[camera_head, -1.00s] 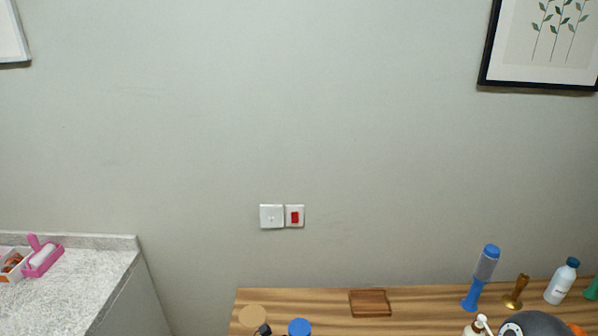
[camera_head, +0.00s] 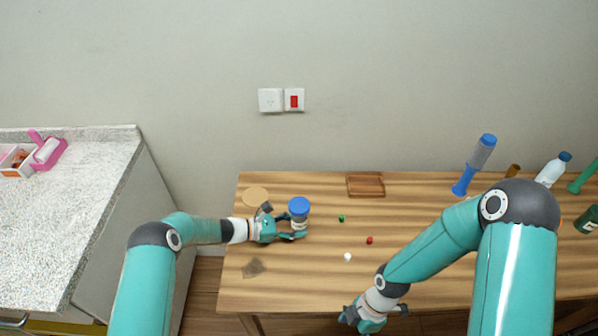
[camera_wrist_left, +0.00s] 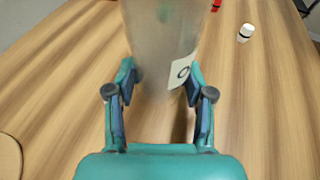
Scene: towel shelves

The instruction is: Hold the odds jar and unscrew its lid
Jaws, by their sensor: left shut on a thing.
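The odds jar (camera_head: 299,222) stands upright on the wooden table, with its round blue lid (camera_head: 299,206) on top. My left gripper (camera_head: 288,222) reaches in from the left, low on the table, and is shut around the jar's body. In the left wrist view the translucent jar (camera_wrist_left: 160,35), with a pale label, sits between the two fingers. Its lid is out of that view. My right gripper (camera_head: 374,311) is low near the table's front edge, to the right of the jar and apart from it. Whether its fingers are open is unclear.
Small green (camera_head: 341,218), red (camera_head: 369,240) and white (camera_head: 347,257) items lie right of the jar. A cork-coloured disc (camera_head: 256,196) and a brown tray (camera_head: 366,185) lie behind. A blue bottle-like item (camera_head: 474,165) and a white bottle (camera_head: 552,170) stand at right.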

